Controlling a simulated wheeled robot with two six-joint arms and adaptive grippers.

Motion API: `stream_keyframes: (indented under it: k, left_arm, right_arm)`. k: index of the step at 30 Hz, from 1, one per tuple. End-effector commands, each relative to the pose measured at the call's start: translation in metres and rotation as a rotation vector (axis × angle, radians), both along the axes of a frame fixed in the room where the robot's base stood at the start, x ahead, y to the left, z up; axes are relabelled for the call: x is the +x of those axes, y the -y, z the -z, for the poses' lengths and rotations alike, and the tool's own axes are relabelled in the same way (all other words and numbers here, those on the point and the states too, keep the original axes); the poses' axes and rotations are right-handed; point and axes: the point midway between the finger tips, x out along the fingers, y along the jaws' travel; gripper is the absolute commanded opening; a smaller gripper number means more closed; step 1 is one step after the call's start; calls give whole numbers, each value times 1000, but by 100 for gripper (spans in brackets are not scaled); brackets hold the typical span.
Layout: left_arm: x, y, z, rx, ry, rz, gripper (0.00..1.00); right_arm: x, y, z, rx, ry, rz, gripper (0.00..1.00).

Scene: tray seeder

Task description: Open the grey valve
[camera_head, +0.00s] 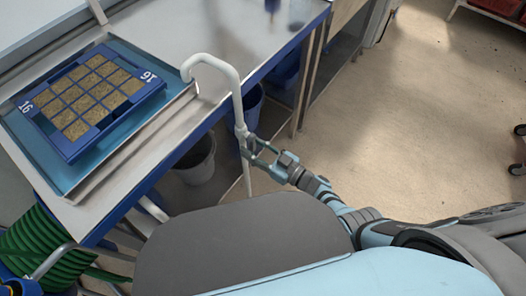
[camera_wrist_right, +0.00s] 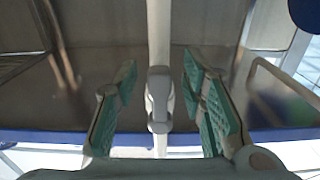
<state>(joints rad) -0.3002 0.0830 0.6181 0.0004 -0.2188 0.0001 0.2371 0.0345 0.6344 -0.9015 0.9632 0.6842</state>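The grey valve (camera_wrist_right: 159,95) sits on a pale upright pipe (camera_head: 236,95) with a hooked top, beside the metal table. In the wrist view the valve is in the middle, between the two green-padded fingers of my right gripper (camera_wrist_right: 160,78). The fingers are open, with a gap on each side of the valve. In the head view my right gripper (camera_head: 257,150) reaches in from the right at the pipe, and its fingers partly hide the valve. My left gripper is not in view.
A blue tray (camera_head: 70,150) with square soil cells rests in a larger teal tray on the metal table (camera_head: 255,30). A grey bucket (camera_head: 196,165) stands under the table. A green hose (camera_head: 40,245) is coiled at lower left. The floor at right is open.

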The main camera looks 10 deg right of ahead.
Motion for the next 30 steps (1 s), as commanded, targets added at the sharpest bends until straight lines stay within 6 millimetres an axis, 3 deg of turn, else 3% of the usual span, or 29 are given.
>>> stream_keyframes:
  k: [13,30]
  left_arm:
    - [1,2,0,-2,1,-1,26]
    - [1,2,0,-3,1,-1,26]
  right_arm:
    - [-81,67,1,-1,-3,-1,37]
    - [-88,72,0,1,-2,-1,37]
